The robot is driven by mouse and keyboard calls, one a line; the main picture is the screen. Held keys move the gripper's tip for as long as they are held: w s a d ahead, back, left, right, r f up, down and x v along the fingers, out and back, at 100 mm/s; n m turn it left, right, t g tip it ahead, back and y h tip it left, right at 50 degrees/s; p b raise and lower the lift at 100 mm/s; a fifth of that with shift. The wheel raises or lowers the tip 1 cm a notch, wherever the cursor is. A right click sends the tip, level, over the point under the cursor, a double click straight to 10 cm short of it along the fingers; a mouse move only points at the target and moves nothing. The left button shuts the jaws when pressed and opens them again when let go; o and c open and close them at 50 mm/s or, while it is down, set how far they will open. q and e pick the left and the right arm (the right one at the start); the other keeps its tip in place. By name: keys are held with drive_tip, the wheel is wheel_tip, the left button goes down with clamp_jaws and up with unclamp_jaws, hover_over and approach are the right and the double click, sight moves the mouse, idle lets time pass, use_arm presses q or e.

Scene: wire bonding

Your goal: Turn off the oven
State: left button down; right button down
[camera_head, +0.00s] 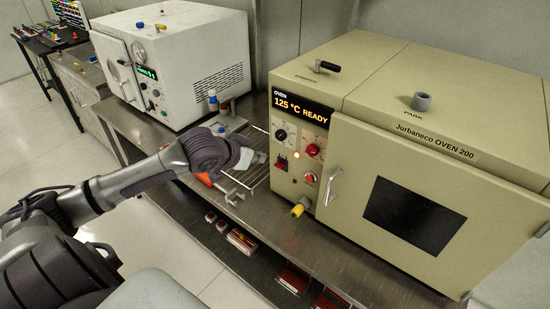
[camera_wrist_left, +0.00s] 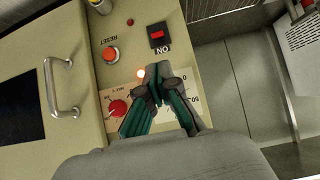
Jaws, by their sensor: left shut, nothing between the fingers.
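The beige oven (camera_head: 370,80) stands on the right, its display (camera_head: 302,107) lit with "125 °C READY". Its front panel has a black dial (camera_head: 281,135), a red knob (camera_head: 313,151), a black switch with a red rocker (camera_head: 282,163) and a reset button (camera_head: 311,178). The left wrist view shows the switch (camera_wrist_left: 157,37) marked ON, the reset button (camera_wrist_left: 110,54) and the red knob (camera_wrist_left: 118,108). My left gripper (camera_head: 263,157) is shut and empty in front of the panel; its tips (camera_wrist_left: 158,70) appear just below the switch in the wrist view. Contact cannot be told.
The oven door handle (camera_head: 333,185) and a yellow fitting (camera_head: 298,209) stick out at the front. A white machine (camera_head: 190,55) stands on the left. A wire rack (camera_head: 252,178) and small bottles (camera_head: 213,100) lie between the two.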

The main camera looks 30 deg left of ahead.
sight(279, 165)
use_arm(q)
drive_tip(key=shift+w+a+f, duration=0.1)
drive_tip(key=shift+w, duration=0.05)
drive_tip(key=p+x, duration=0.2)
drive_tip(key=x, duration=0.6)
drive_tip(key=shift+w+f, duration=0.15)
drive_tip(key=shift+w, duration=0.05)
drive_tip(key=shift+w+f, duration=0.5)
drive_tip(key=shift+f, duration=0.1)
drive_tip(key=shift+s+t+b, duration=0.15)
drive_tip(key=shift+t+b, duration=0.15)
